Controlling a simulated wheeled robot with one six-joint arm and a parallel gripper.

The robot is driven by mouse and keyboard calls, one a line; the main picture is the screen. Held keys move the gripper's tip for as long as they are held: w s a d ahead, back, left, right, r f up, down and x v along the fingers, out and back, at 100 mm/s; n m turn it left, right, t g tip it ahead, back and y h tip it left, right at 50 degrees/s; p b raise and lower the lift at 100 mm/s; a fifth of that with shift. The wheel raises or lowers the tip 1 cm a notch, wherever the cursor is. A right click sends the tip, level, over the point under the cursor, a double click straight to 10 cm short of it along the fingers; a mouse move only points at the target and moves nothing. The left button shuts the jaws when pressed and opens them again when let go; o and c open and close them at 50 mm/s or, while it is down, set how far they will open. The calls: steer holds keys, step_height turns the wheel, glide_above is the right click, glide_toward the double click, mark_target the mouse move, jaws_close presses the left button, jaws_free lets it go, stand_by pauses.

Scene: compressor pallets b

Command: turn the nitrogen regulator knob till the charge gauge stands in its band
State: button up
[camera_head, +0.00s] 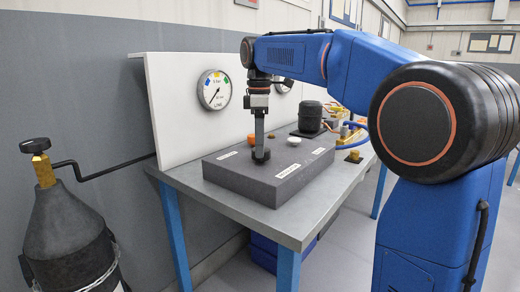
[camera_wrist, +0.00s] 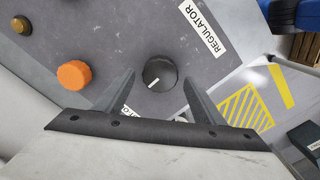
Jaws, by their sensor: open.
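The regulator knob (camera_wrist: 159,73) is round and black with a white pointer line, on a dark grey block by the label REGULATOR (camera_wrist: 202,28). My gripper (camera_head: 260,146) points straight down over the block. In the wrist view its two fingers stand apart, one on each side of the knob; I cannot tell whether they touch it. A round white gauge (camera_head: 214,90) with yellow, blue and green marks hangs on the white back panel. Its thin needle appears to point down and left. A second gauge (camera_head: 284,87) is partly hidden behind my arm.
An orange knob (camera_wrist: 74,75) and a brass knob (camera_wrist: 20,25) are on the same block (camera_head: 235,178). A black compressor (camera_head: 310,116) and brass fittings stand behind it on the bench. A dark gas cylinder (camera_head: 68,235) stands left of the bench.

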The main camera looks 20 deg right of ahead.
steer(key=shift+f, duration=0.6)
steer(key=c, duration=1.1)
steer(key=shift+o, duration=0.2)
